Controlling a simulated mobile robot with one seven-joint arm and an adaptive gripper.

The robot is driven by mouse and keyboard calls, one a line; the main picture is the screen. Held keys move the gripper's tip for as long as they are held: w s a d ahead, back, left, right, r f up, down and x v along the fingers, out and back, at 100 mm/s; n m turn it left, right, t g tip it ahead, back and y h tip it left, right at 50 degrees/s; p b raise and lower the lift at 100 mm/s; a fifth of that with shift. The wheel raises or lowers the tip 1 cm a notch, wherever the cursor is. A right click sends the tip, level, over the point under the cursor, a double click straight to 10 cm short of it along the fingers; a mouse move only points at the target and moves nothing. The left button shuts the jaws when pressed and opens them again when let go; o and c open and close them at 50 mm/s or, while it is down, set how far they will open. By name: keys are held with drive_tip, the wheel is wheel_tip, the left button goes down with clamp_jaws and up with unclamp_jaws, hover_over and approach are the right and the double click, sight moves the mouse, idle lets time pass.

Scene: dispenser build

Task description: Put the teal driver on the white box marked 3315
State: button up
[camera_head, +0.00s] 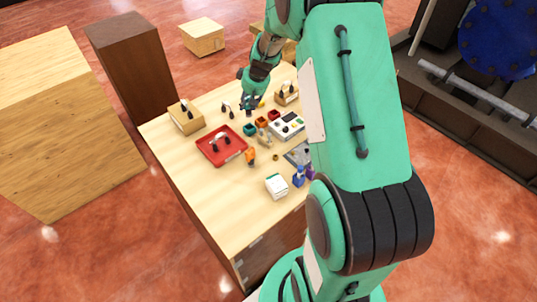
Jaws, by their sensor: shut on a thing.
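My gripper (250,101) is over the far part of the wooden table, at the end of my green arm. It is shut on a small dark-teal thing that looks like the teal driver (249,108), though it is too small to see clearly. The white box (276,187) sits near the table's front edge, with some green on its top. Its marking cannot be read from here. My gripper is well behind the box, far from it.
A red tray (208,157) holds dark items. A wooden box (186,122) is at left. The front-left table is clear.

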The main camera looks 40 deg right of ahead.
drive_tip(key=s+a+r, duration=0.2)
drive_tip(key=s, duration=0.6)
drive_tip(key=s+a+r, duration=0.2)
drive_tip(key=s, duration=0.7)
drive_tip(key=s+a+r, duration=0.2)
drive_tip(key=s, duration=0.6)
drive_tip(key=s+a+f, duration=0.2)
drive_tip(key=s+a, duration=0.4)
drive_tip(key=s, duration=0.4)
drive_tip(key=s+a+f, duration=0.3)
drive_tip(key=s+a, duration=0.3)
drive_tip(key=s, duration=0.4)
drive_tip(key=shift+s+f, duration=0.2)
drive_tip(key=shift+f, duration=0.05)
drive_tip(key=shift+w+d, duration=0.1)
drive_tip(key=w+d, duration=0.2)
drive_tip(key=w, duration=0.2)
drive_tip(key=w+d+f, duration=0.1)
drive_tip(key=w+d, duration=0.1)
drive_tip(key=w, duration=0.3)
drive_tip(key=w+d, duration=0.2)
drive_tip(key=w, duration=0.3)
drive_tip(key=shift+w+d+f, duration=0.15)
drive_tip(key=shift+d+f, duration=0.1)
drive_tip(key=shift+d, duration=0.15)
drive_tip(key=shift+f, duration=0.1)
